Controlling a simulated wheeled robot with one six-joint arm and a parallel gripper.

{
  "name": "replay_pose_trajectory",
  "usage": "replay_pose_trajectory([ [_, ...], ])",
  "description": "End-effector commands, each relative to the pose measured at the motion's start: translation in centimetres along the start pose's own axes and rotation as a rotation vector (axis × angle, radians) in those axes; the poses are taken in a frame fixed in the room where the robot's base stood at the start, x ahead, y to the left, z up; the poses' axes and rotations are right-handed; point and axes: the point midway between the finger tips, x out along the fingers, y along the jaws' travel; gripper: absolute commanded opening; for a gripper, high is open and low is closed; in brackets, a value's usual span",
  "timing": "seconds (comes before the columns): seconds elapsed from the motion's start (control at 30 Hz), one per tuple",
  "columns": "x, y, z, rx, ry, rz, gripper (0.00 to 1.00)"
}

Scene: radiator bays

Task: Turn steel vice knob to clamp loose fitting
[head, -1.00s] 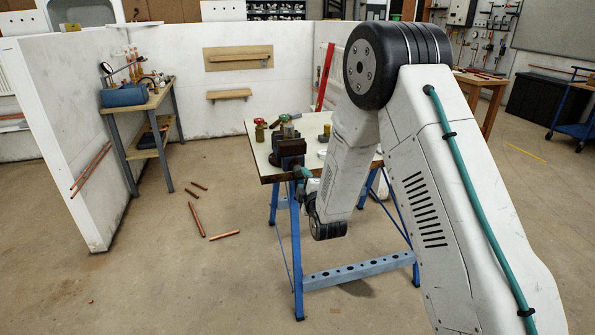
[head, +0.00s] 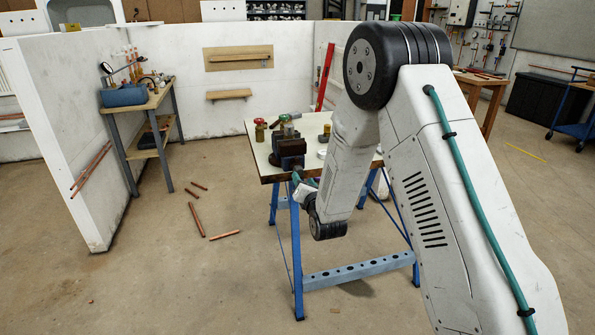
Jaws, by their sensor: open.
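The dark vice (head: 288,150) is mounted at the front left edge of the workbench top (head: 258,163). A small brassy-grey fitting (head: 289,130) shows at the top of the vice; I cannot tell how firmly it sits there. The steel knob of the vice cannot be made out; it is either too small or hidden near my gripper. My gripper (head: 297,179) is open, with teal parts showing, just below and in front of the vice. I cannot tell whether it touches the vice or the knob.
A red-handled valve (head: 260,129) and a green-handled valve (head: 284,118) stand on the bench behind the vice. Blue trestle legs (head: 296,250) hold the bench. Loose copper pipes (head: 197,220) lie on the floor to the left.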

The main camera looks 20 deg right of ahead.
Motion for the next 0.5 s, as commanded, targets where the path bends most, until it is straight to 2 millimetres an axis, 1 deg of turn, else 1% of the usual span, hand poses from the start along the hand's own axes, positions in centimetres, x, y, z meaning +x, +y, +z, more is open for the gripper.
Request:
replay_pose_trajectory([
  [0.23,0.4,0.0,0.0,0.003,0.0,0.0,0.45],
  [0.5,2.5,0.0,0.0,0.003,0.0,0.0,0.45],
])
